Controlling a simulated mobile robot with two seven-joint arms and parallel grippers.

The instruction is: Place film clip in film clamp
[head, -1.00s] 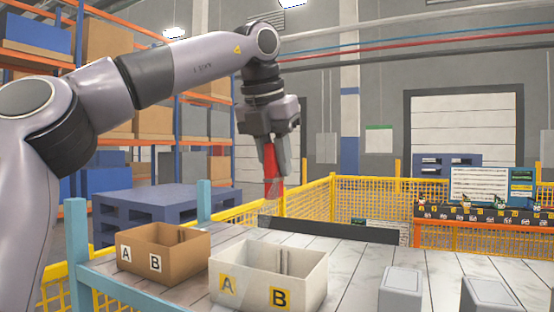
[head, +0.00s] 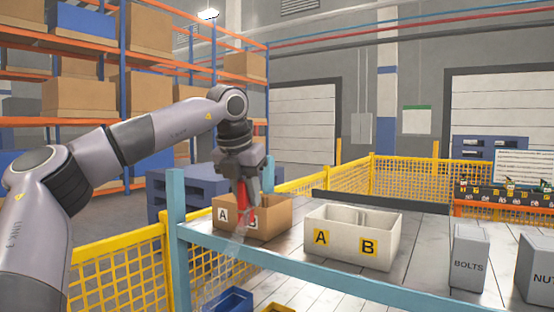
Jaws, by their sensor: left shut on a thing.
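My left gripper (head: 245,190) points down and is shut on a red film clip (head: 242,197), in front of the brown box in the picture. A pale, see-through strip (head: 236,240) hangs below the clip, across the box and the blue rail. I cannot make out the film clamp. My right gripper is not in view.
The brown box (head: 275,218) and a white divided box (head: 315,250), both marked A and B, stand on the table (head: 425,270). A grey BOLTS box (head: 468,262) stands to the right. A blue rail (head: 290,272) edges the table; blue bins (head: 235,300) sit below it.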

